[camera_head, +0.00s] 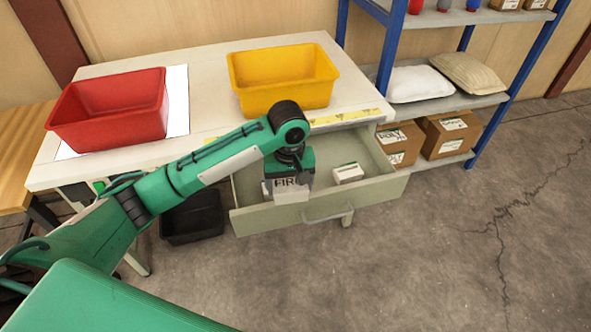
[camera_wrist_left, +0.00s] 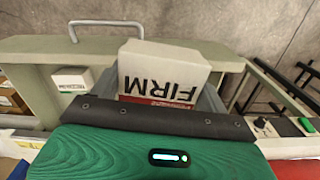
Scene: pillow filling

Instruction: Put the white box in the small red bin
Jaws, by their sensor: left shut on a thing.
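My left gripper (camera_head: 290,177) is over the open drawer, pointing down, and is shut on a white box marked FIRM (camera_head: 287,188). In the left wrist view the FIRM box (camera_wrist_left: 163,75) sticks out beyond the gripper; its held end is hidden. I cannot tell whether it touches the drawer floor. A smaller white box with a green stripe (camera_head: 348,173) lies in the drawer to the right, apart from the gripper; it also shows in the left wrist view (camera_wrist_left: 73,79). The red bin (camera_head: 110,113) stands on the table at the left. My right gripper is not in view.
The drawer (camera_head: 385,192) is pulled out from the white table (camera_head: 205,62). A yellow bin (camera_head: 285,80) stands at the back of the table. A black bin (camera_head: 192,222) is on the floor below. A blue-framed shelf (camera_head: 455,101) with sacks and cartons stands at the right.

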